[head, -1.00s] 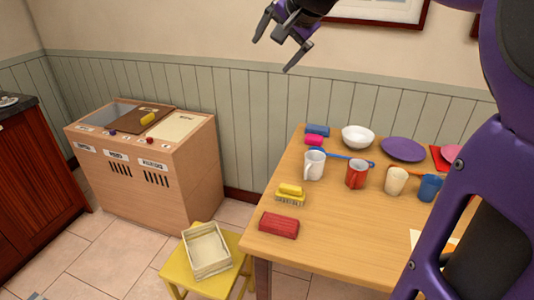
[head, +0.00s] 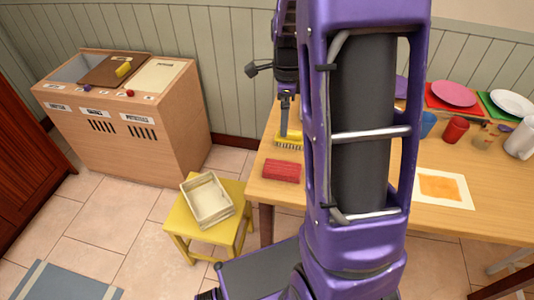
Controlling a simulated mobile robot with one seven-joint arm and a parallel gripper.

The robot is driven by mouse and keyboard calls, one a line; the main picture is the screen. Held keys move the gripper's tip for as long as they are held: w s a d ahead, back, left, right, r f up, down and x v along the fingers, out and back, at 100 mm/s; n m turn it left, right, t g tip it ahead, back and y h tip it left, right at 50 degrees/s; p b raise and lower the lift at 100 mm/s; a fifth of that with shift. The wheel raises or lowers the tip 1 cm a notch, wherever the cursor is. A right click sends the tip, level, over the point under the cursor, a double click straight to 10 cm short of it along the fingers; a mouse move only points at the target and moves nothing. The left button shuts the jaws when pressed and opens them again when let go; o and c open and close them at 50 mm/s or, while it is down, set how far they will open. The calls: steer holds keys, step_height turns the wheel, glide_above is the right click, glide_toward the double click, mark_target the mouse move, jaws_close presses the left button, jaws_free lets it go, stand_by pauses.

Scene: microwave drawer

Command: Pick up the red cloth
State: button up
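The red cloth (head: 281,171) looks like a folded, block-shaped bundle. It lies on the wooden table (head: 258,168) near its front left corner. My gripper (head: 269,86) is raised over the left part of the table, up and behind the cloth in the head view. Its two dark fingers show apart with nothing between them, so it looks open and empty. Part of it is hidden behind my purple arm. The gripper does not touch the cloth.
A yellow brush (head: 289,141) lies just behind the cloth. My arm hides the table's middle. A blue mug (head: 428,124), red mug (head: 455,130), plates and an orange-marked sheet (head: 441,188) lie right. A yellow stool (head: 180,222) bears a cream basket (head: 206,215); a bin cabinet (head: 125,110) stands left.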

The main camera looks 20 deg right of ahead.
step_height(320, 180, down, 2)
steer(key=s+m, duration=0.1)
steer(key=b, duration=0.1)
glide_above(283, 168)
steer(key=shift+g, duration=0.4)
step_height(283, 168, down, 12)
steer(key=shift+s+r, duration=0.1)
steer(key=shift+s, duration=0.05)
steer(key=shift+w+f+b, duration=0.15)
steer(key=shift+f+b, duration=0.1)
steer(key=shift+f, duration=1.3)
steer(key=shift+w+f+b, duration=0.1)
steer(key=shift+f+b, duration=0.15)
steer(key=shift+f, duration=1.25)
steer(key=c, duration=1.2)
step_height(283, 168, up, 10)
steer(key=shift+r+p, duration=0.1)
steer(key=shift+p, duration=0.45)
